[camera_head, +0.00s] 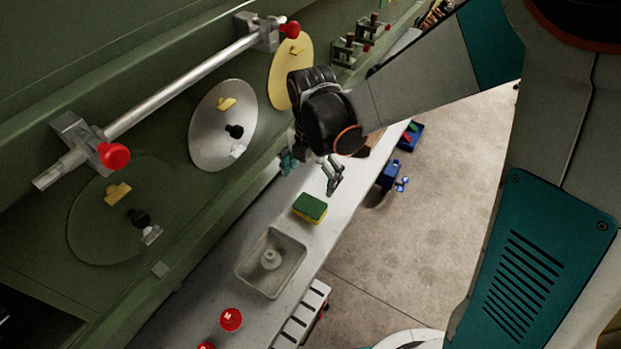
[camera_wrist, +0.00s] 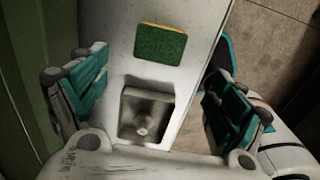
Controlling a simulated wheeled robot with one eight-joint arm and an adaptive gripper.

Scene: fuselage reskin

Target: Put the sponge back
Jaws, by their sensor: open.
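The sponge (camera_head: 309,208) is a block with a green top and yellow lower part. It lies on the pale bench just above the square grey tray in the head view. In the wrist view the sponge (camera_wrist: 160,42) lies flat on the bench, beyond the tray. The shallow tray (camera_head: 290,244) has a raised round post in its middle and also shows in the wrist view (camera_wrist: 168,98). My gripper (camera_head: 310,170) is open and empty above the bench, close to the sponge. In the wrist view its fingers (camera_wrist: 160,95) stand wide apart.
The long bench (camera_head: 226,276) runs along a green fuselage wall with round discs (camera_head: 222,140) and a metal rail (camera_head: 180,85). Red round items (camera_head: 231,319) stand near the bench's lower end. A blue object (camera_head: 390,176) is beside the bench.

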